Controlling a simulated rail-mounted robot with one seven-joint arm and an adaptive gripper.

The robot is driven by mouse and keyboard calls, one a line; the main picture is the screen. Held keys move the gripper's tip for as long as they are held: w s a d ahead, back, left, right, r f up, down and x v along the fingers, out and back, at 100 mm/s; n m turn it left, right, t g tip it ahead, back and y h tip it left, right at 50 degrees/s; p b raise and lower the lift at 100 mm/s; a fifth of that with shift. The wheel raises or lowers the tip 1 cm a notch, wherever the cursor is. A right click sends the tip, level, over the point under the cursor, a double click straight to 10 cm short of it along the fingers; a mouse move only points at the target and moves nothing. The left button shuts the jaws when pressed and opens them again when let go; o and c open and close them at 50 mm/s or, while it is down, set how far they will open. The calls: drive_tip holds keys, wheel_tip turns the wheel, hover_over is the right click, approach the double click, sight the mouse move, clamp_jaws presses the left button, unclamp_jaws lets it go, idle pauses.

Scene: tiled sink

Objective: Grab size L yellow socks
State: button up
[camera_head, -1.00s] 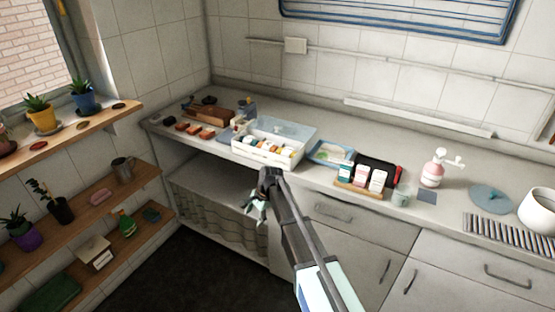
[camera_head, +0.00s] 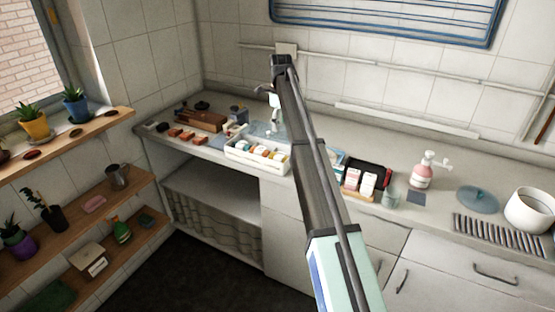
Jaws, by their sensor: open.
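A white compartment box (camera_head: 234,153) stands on the counter, left of the middle. It holds several small rolled items in yellow, orange, white and dark tones. A yellow-orange item (camera_head: 262,150) may be a pair of socks; size labels are too small to read. My gripper (camera_head: 273,104) is open above the back part of the box, pointing down. It looks apart from the items.
A wooden case (camera_head: 202,121) and small brown blocks lie left of the box. A rail runs along the wall behind.

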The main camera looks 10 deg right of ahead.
sight(280, 154)
wheel_tip(280, 154, down, 11)
drive_tip(key=p, duration=0.3)
drive_tip(key=shift+f, duration=0.15)
drive_tip(key=shift+f+p, duration=1.45)
drive_tip(key=shift+f, duration=1.15)
drive_tip(key=c, duration=0.8)
